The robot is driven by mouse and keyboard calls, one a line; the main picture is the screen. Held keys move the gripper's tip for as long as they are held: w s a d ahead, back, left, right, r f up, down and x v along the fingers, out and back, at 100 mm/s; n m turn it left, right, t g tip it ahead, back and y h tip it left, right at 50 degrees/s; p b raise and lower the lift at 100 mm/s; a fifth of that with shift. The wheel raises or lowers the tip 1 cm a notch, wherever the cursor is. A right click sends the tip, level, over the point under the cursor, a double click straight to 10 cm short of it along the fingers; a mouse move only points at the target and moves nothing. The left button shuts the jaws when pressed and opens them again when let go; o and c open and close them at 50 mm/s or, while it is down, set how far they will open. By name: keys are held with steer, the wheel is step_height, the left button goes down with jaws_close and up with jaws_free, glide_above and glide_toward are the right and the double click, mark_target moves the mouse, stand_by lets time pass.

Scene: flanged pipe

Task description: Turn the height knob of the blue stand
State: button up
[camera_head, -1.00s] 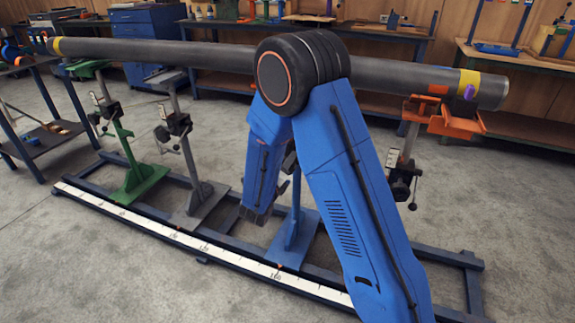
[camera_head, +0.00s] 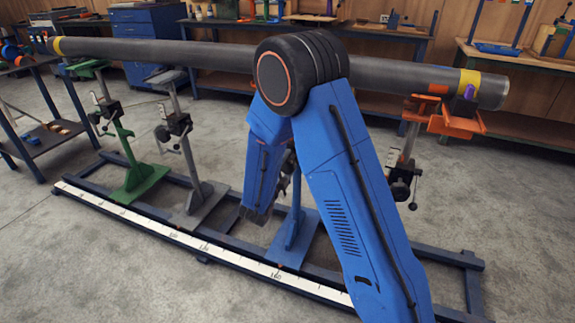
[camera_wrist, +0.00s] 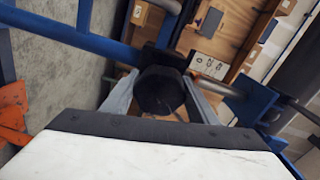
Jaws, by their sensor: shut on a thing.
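The blue stand (camera_head: 294,235) stands on the floor rail in the head view. Its upper part is mostly hidden behind my blue arm. In the wrist view its blue tubes (camera_wrist: 75,36) run across the upper left. A dark, faceted knob (camera_wrist: 160,91) sits in the middle of the wrist view. My gripper (camera_wrist: 158,97) has one grey finger on each side of this knob and is shut on it. The head view does not show the knob or the fingertips clearly.
A long grey pipe (camera_head: 180,53) lies across the top, behind my arm's joint. Green (camera_head: 137,180), grey (camera_head: 196,200) and orange-topped (camera_head: 445,119) stands line the rail (camera_head: 215,258). The concrete floor in front is clear. Workbenches line the back wall.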

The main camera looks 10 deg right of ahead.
stand_by(0.5)
steer(key=o, duration=1)
steer(key=shift+a, duration=0.1)
steer(key=shift+o, duration=0.2)
steer(key=v, duration=1.7)
steer(key=shift+s, duration=0.15)
steer(key=shift+a, duration=0.1)
